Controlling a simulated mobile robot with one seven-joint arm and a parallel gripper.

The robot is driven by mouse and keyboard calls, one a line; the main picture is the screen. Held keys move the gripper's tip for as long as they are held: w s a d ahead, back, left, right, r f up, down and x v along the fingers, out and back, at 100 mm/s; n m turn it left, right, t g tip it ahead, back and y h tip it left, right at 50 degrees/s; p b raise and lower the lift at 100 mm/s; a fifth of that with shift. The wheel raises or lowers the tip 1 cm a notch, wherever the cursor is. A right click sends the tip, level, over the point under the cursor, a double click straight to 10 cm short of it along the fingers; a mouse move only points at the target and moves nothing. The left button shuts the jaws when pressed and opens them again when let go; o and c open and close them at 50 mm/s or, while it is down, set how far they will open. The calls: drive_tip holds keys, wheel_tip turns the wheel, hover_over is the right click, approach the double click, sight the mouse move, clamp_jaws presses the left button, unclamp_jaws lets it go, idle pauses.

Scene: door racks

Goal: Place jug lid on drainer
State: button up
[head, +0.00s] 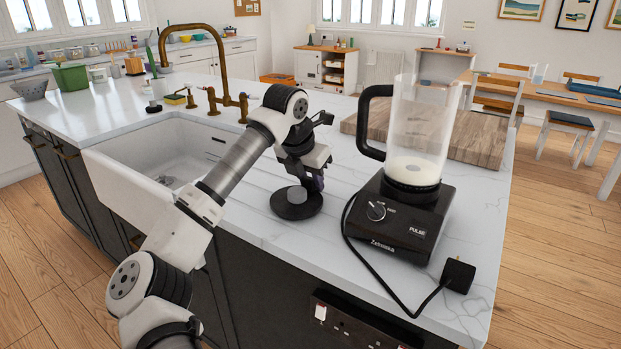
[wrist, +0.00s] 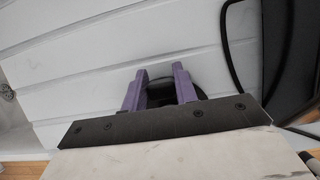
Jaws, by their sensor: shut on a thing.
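The black round jug lid (head: 290,207) is low over the grooved drainer (head: 247,190) to the right of the sink; I cannot tell whether it touches the surface. My gripper (head: 316,181) points down at the lid and is shut on it. In the wrist view, the purple fingers of my gripper (wrist: 160,88) stand on either side of the dark lid (wrist: 160,98), which they partly hide. The drainer's grooves (wrist: 85,60) run across the wrist view beneath.
A blender (head: 405,200) with a clear, lidless jug (head: 424,120) stands just right of the lid, its cable and plug (head: 458,275) in front. A wooden board (head: 480,138) lies behind. The white sink (head: 165,165) and brass tap (head: 225,80) are to the left.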

drive_tip(key=o, duration=1)
drive_tip(key=shift+f, duration=0.1)
drive_tip(key=shift+c, duration=0.2)
drive_tip(key=v, duration=1.2)
drive_tip(key=shift+r+b, duration=0.2)
drive_tip(key=shift+b, duration=0.1)
drive_tip(key=shift+w, duration=0.1)
